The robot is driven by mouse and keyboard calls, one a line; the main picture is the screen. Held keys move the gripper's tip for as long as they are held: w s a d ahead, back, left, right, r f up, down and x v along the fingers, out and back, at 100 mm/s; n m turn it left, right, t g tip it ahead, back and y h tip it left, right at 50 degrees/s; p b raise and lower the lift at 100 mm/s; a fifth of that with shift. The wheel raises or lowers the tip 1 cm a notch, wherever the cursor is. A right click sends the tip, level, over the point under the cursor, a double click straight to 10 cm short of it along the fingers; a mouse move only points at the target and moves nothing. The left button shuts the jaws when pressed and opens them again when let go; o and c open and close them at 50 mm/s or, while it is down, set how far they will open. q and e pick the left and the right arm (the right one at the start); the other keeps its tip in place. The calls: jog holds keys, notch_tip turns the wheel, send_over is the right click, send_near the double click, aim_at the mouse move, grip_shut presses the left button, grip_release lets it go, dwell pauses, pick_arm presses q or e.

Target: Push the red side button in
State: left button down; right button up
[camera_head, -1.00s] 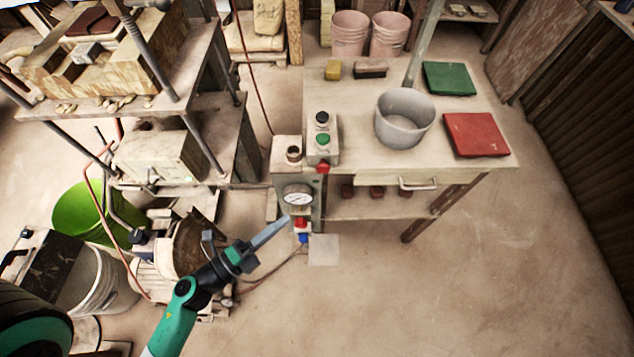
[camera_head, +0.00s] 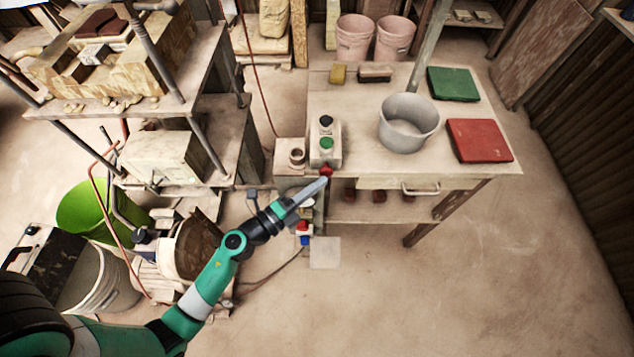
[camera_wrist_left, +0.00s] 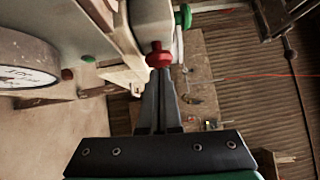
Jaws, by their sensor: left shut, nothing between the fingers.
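The red side button (camera_head: 326,170) sits on the front side of the small control box (camera_head: 325,140), at the table's front left corner. The box also has a green and a black button on top. My left gripper (camera_head: 324,182) is shut and empty, its tip just below and in front of the red button in the head view. In the left wrist view the red button (camera_wrist_left: 158,56) stands out just past the shut fingertips (camera_wrist_left: 160,72). I cannot tell whether the tip touches it. My right gripper is not in view.
Below the box are a pressure gauge, seen in the wrist view (camera_wrist_left: 22,62), and another red knob (camera_head: 303,226). The table (camera_head: 350,100) carries a grey bucket (camera_head: 408,122) and red (camera_head: 478,140) and green tiles (camera_head: 453,84). The floor at front right is clear.

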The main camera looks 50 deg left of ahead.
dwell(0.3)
pick_arm(q)
jog(key=shift+w+a+p, duration=0.45)
jog(key=shift+w+a, duration=0.15)
jog(key=shift+a, duration=0.3)
jog(key=shift+f, duration=0.1)
jog(key=s+d, duration=0.3)
jog(key=s, duration=1)
jog(key=shift+d+f+p, duration=0.3)
jog(key=shift+f+p, duration=0.15)
